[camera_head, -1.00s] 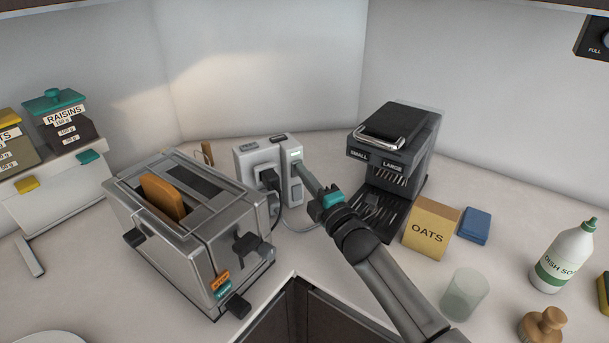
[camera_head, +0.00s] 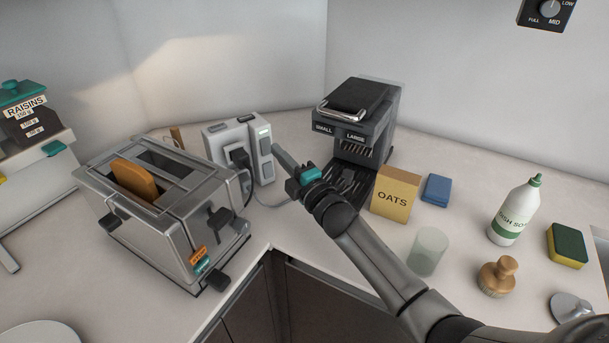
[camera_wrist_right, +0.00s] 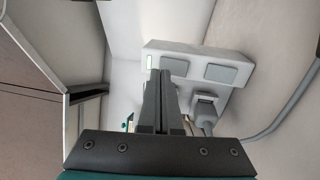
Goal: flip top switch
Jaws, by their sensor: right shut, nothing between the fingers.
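A light grey socket box (camera_head: 236,146) stands on the counter between the toaster and the coffee machine. My left gripper is out of view.
A steel toaster (camera_head: 165,205) with bread stands left. A coffee machine (camera_head: 372,112) stands behind my right arm. An oats box (camera_head: 396,195), a glass (camera_head: 428,252) and a soap bottle (camera_head: 514,212) are to the right. A cable runs from the box.

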